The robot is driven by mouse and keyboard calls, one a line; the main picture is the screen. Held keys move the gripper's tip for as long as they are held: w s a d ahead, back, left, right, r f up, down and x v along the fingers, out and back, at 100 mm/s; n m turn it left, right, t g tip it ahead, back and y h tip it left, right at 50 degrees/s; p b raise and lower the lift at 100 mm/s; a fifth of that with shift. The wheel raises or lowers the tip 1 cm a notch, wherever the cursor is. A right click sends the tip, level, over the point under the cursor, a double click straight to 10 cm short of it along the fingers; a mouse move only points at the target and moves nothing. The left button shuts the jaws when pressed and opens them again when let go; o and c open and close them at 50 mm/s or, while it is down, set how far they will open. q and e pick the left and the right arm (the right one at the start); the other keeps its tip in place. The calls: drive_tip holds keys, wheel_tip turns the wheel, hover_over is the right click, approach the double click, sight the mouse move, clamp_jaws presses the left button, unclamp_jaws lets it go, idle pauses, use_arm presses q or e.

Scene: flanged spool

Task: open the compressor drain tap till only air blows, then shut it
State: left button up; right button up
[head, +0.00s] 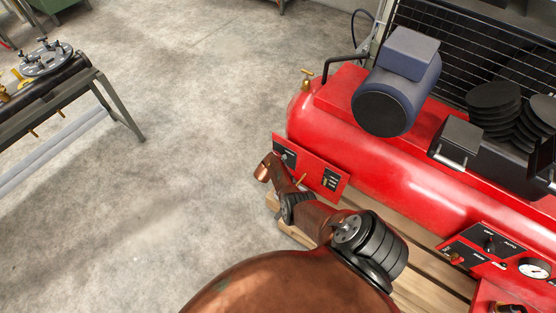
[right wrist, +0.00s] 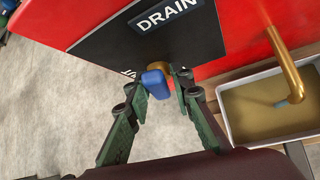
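The red compressor (head: 400,160) fills the right of the head view. In the right wrist view a black panel marked DRAIN (right wrist: 150,42) carries the drain tap, with a blue handle (right wrist: 155,82) and a bit of brass behind it. My right gripper (right wrist: 160,82) is open, its two green fingers on either side of the blue handle. There is a gap at the right finger; contact at the left one is unclear. A brass pipe (right wrist: 283,62) leads down into a pale tray (right wrist: 229,112) of yellow-brown liquid. A small blue-grey patch shows at the pipe's mouth; whether anything flows is unclear. My left gripper is not in view.
The compressor stands on a wooden pallet (head: 428,290). A switch panel with a gauge (head: 534,268) is at the lower right, beneath the tank's front. A workbench (head: 110,97) with a metal fixture stands at the far left. The concrete floor between is clear.

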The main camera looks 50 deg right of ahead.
drive_tip(key=shift+o, duration=1.3)
drive_tip(key=shift+r, duration=0.1)
drive_tip(key=shift+w, duration=0.1)
drive_tip(key=v, duration=1.2)
